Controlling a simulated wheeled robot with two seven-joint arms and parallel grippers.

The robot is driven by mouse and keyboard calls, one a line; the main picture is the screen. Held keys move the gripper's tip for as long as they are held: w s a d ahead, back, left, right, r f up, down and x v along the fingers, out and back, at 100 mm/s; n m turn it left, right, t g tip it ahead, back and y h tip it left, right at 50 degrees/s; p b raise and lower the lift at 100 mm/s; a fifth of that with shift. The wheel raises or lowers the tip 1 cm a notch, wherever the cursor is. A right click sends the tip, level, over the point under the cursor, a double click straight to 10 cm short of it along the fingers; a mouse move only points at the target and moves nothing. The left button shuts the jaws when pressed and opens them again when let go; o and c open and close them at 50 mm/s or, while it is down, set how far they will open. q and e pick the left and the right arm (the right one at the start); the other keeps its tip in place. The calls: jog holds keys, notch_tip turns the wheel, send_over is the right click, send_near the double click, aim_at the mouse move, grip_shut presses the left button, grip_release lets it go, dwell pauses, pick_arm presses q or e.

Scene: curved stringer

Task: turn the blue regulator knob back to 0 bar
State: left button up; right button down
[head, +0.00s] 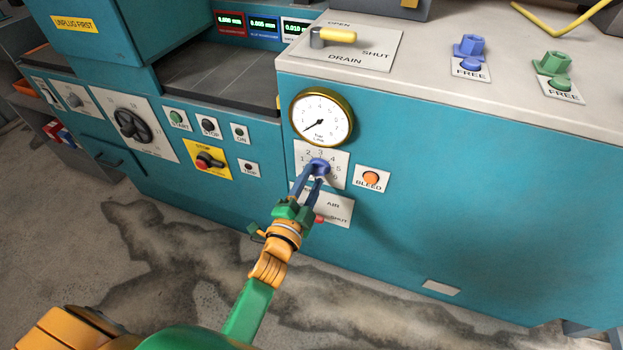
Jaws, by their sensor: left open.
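The blue regulator knob (319,167) sits on a white numbered dial plate (337,181) on the teal cabinet front. Numbers 1 to 5 show around it; the lower part of the plate is partly hidden by my gripper. My left gripper (318,178) is open, with its blue fingers reaching up to the knob from below. I cannot tell whether the fingers touch it. The brass-rimmed gauge (321,118) above has its needle pointing to the lower left, near the low end of the scale. My right gripper is not in view.
An orange bleed button (371,178) is just right of the dial. An air plate (334,207) with a red part lies below, partly behind my gripper. A yellow drain lever (335,36) and blue and green fittings stand on top. The cabinet front to the right is clear.

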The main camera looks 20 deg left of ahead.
pick_arm(q)
jog(key=s, duration=0.6)
jog(key=shift+s+a, duration=0.15)
jog(key=shift+s, duration=0.25)
jog(key=s+d+f+n+g, duration=0.15)
jog(key=s+f+g, duration=0.25)
jog(key=f, duration=0.8)
jog(key=s+f+n+g, duration=0.3)
jog(key=s+f+g, duration=0.1)
jog(key=f, duration=0.8)
jog(key=s+a+f+n+g, duration=0.2)
jog(key=s+f+g, duration=0.2)
jog(key=s+f, duration=0.55)
jog(key=s+a+f+n+g, duration=0.2)
jog(key=s+g, duration=0.1)
jog(key=s, duration=0.4)
jog(key=s+a+f+n+g, duration=0.1)
jog(key=s+a+f+g, duration=0.1)
jog(key=s, duration=0.5)
notch_tip(320, 180, up, 19)
jog(key=p, duration=2)
jog(key=shift+r+y, duration=0.2)
jog(key=shift+y, duration=0.1)
